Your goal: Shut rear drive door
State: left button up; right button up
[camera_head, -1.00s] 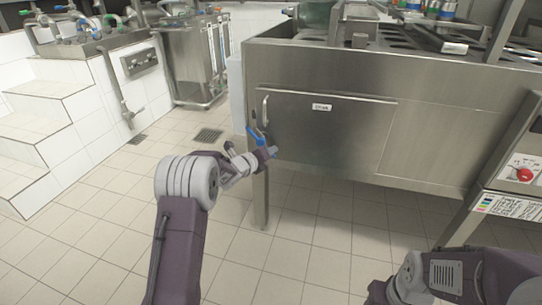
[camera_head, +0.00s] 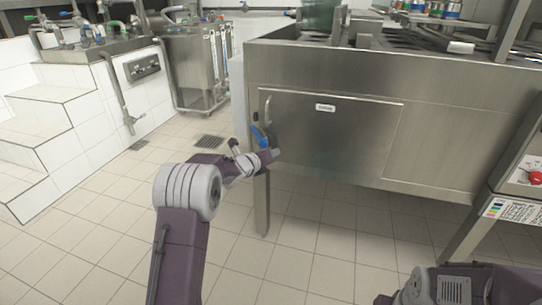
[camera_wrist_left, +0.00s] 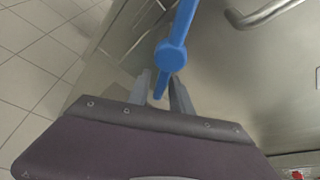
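The rear drive door (camera_head: 340,140) is a flat steel panel with a small white label, low on the front of the steel machine. It looks nearly flush; I cannot tell whether a small gap is open. A curved metal handle (camera_head: 267,110) is on its left side and also shows in the left wrist view (camera_wrist_left: 268,14). A blue lever (camera_head: 259,136) sits below the handle. My left gripper (camera_wrist_left: 161,82) is at this lever. In the left wrist view its fingers stand apart, with the lever's lower end (camera_wrist_left: 171,56) between them. My right gripper is out of view.
A machine leg (camera_head: 262,205) stands below the door's left end. A red button (camera_head: 535,177) is on a panel at the right. White tiled steps (camera_head: 50,140) and a steel tank (camera_head: 190,75) are at the left. The tiled floor in front is clear.

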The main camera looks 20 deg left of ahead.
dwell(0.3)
pick_arm(q)
jog(key=shift+s+a+r, duration=0.1)
jog(key=shift+s+r, duration=0.1)
jog(key=shift+s, duration=0.1)
jog(key=p+v, duration=0.2)
jog(key=v, duration=0.6)
jog(key=shift+s, duration=0.2)
jog(key=shift+f, duration=0.1)
